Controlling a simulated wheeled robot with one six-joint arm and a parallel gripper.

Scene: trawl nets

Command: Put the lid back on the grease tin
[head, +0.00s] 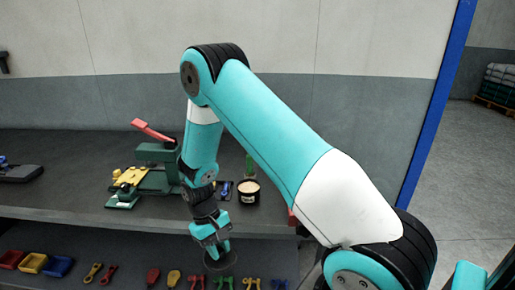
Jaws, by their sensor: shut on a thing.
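The grease tin (249,197) looks like a small dark round tin with a pale label. It stands upright on the bench near its front edge. Its top is open and shows pale contents. My gripper (220,248) points down in front of the bench edge, lower in the picture than the tin and left of it. It is shut on a dark round disc, which looks like the lid (221,262). The fingers and the wrist hide part of the disc. The lid is apart from the tin.
A green vise-like tool (155,178) with a red handle (152,130) stands left of my arm. A green object (250,166) is behind the tin. Below the bench (60,190), coloured bins (33,263) and several hand tools (93,272) line a lower dark surface.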

